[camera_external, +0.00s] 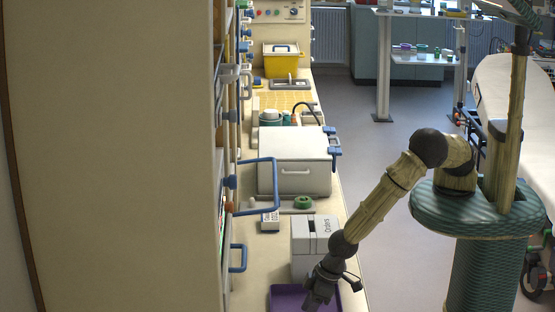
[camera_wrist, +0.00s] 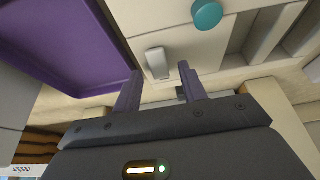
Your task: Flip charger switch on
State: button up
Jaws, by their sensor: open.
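My gripper (camera_external: 316,298) is low over the front of the counter in the external view, beside a purple tray. In the wrist view its two dark fingers (camera_wrist: 160,72) are apart, with nothing held between them. A small light-grey raised piece (camera_wrist: 157,63), possibly the charger switch, shows between and just beyond the fingertips on a cream panel. Contact with it cannot be told. A teal round knob (camera_wrist: 207,14) is on the panel above and to the right. No part is clearly labelled as the charger.
The purple tray (camera_external: 284,298) is left of my gripper and fills the upper left of the wrist view (camera_wrist: 62,40). A grey box marked "Orders" (camera_external: 305,262) stands just behind my gripper. A large white lidded box (camera_external: 285,180) is farther back. The floor (camera_external: 390,180) right of the counter is clear.

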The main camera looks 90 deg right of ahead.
jog(key=shift+w+f, duration=0.1)
jog(key=shift+f, duration=0.15)
